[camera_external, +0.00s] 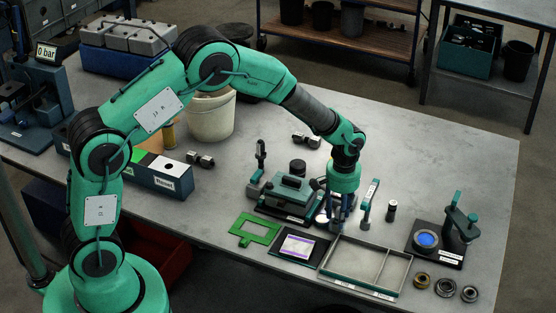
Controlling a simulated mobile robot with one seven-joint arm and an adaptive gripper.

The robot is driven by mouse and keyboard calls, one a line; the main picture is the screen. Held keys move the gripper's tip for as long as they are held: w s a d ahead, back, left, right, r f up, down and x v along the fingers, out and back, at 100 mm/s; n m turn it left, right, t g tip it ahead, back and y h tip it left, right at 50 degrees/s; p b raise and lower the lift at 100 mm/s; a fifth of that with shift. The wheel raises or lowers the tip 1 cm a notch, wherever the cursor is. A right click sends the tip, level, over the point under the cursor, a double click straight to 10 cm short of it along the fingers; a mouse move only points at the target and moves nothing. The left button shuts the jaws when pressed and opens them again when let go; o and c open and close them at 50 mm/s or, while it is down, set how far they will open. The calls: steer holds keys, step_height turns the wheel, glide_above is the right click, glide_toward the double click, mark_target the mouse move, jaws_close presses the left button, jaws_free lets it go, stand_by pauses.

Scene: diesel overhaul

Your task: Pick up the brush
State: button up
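I cannot pick out a brush with certainty. A slim upright tool with a pale, labelled strip and teal parts (369,203) stands just right of my gripper, but the view is too small to tell if it is the brush. My gripper (338,222) points down over the workbench (455,165), between a teal fixture (288,192) and that slim tool. Its fingers look close together, and I cannot tell if they hold anything. The gripper hides part of what lies behind it.
A shallow divided tray (357,258) and a dark plate with a purple-edged display (298,246) lie in front. A green frame (254,230) is to the left. A black stand with a blue disc (427,239) and several rings (446,287) are at right. The bench's back right is clear.

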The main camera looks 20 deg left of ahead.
steer(key=shift+r, duration=0.1)
step_height(320, 180, up, 14)
steer(key=p, duration=0.1)
steer(key=shift+f, duration=0.2)
stand_by(0.6)
stand_by(0.4)
stand_by(0.3)
steer(key=shift+f, duration=4.3)
steer(key=shift+f+b, duration=0.45)
steer(key=shift+f, duration=2.2)
